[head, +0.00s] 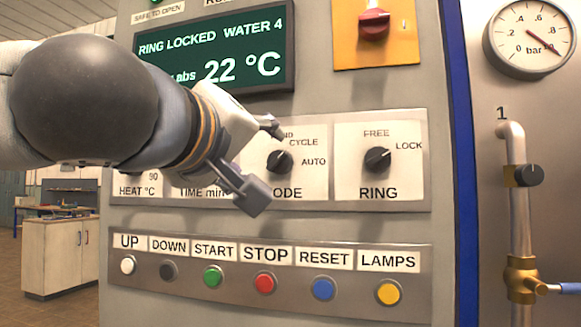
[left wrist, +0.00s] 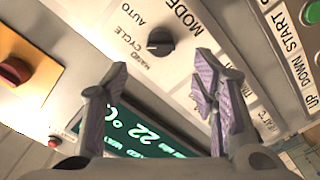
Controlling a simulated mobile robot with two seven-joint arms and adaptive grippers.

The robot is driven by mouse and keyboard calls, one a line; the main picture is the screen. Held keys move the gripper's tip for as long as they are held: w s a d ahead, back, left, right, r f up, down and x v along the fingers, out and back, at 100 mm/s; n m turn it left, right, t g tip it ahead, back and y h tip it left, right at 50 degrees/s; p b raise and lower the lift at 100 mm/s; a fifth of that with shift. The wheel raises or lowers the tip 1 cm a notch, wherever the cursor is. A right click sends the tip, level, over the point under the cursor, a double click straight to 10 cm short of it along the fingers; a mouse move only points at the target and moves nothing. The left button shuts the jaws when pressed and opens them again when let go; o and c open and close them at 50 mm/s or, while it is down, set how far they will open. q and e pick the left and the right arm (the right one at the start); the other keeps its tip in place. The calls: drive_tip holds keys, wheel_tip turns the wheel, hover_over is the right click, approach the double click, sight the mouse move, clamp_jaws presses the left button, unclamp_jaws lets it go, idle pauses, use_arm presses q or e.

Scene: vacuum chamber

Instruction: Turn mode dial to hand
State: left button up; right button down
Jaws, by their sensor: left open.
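The mode dial (head: 280,160) is a small black knob on a white plate, with HAND, CYCLE and AUTO printed around it. In the head view my gripper partly hides the word HAND and the M of MODE. The knob's pointer seems to aim at CYCLE. The dial shows whole in the left wrist view (left wrist: 160,41), beyond the fingertips. My left gripper (head: 262,161) is open and empty, in front of the dial's left side. Its two fingers (left wrist: 160,80) stand apart in the left wrist view. My right gripper is not in view.
The ring dial (head: 377,160) is right of the mode dial. Below is a row of buttons, including a red STOP button (head: 264,284). Above are a green display (head: 215,60) and a red switch (head: 374,22) on yellow. A pipe with valves (head: 519,230) stands at right.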

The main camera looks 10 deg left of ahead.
sight(276, 161)
use_arm(q)
drive_tip(key=w, duration=0.5)
drive_tip(key=w+f+b, duration=0.1)
drive_tip(key=w, duration=0.2)
drive_tip(key=shift+w+d, duration=0.15)
drive_tip(key=shift+d, duration=0.05)
drive_tip(key=shift+w+r, duration=0.3)
drive_tip(key=shift+w, duration=0.1)
drive_tip(key=shift+r, duration=0.1)
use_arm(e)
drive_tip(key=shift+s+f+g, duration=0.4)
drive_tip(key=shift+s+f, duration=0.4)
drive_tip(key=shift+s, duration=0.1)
use_arm(q)
drive_tip(key=c, duration=1.2)
drive_tip(key=shift+o, duration=0.2)
drive_tip(key=shift+s, duration=0.1)
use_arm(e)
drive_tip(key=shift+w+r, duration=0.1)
